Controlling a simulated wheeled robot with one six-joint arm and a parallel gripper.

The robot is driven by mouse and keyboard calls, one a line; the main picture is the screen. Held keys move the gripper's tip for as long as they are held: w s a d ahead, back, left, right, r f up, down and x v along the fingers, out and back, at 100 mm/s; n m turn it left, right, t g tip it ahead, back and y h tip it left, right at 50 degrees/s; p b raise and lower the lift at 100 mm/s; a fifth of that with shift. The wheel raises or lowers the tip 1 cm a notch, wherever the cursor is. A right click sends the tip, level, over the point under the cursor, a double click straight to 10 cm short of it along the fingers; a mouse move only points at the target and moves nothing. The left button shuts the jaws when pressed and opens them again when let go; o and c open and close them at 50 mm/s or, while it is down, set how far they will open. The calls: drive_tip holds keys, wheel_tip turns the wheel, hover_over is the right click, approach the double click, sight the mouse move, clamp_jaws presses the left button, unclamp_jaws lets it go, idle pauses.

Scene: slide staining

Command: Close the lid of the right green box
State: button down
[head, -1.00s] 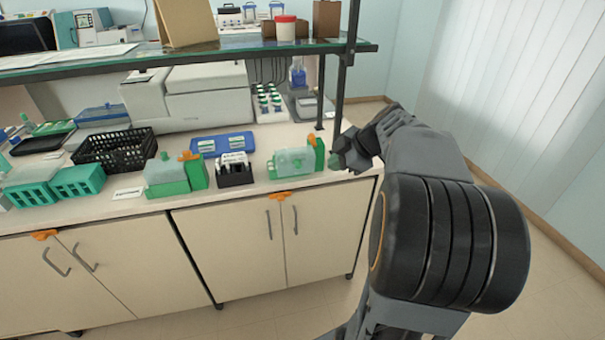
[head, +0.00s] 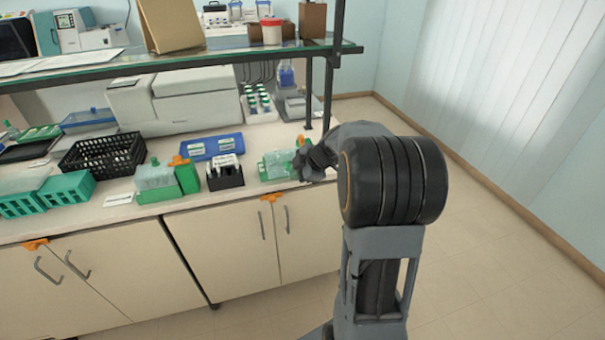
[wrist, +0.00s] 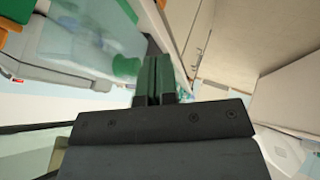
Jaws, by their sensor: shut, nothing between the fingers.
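The right green box (head: 275,166) stands near the front edge of the counter in the head view, with a pale translucent body and green parts. An orange piece (head: 300,141) shows at its right end. My gripper (head: 303,166) is at the box's right end and hides part of it, so I cannot tell the lid's exact angle. In the wrist view, my gripper's fingers (wrist: 156,80) are together and empty. A translucent panel (wrist: 90,35) and a green knob (wrist: 127,66) lie close to the fingertips; contact is unclear.
A black slide holder (head: 226,178) stands left of the box, with another green box (head: 153,192) beyond it. A blue tray (head: 198,150) lies behind. The glass shelf (head: 180,62) and its dark post (head: 328,95) are above and behind my gripper.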

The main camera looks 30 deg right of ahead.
drive_tip(key=shift+w+r, duration=0.15)
drive_tip(key=shift+w, duration=0.5)
drive_tip(key=shift+a, duration=0.1)
drive_tip(key=shift+w+r+g+p, duration=0.2)
drive_tip(key=shift+r+g+p, duration=0.2)
drive_tip(key=shift+p, duration=0.45)
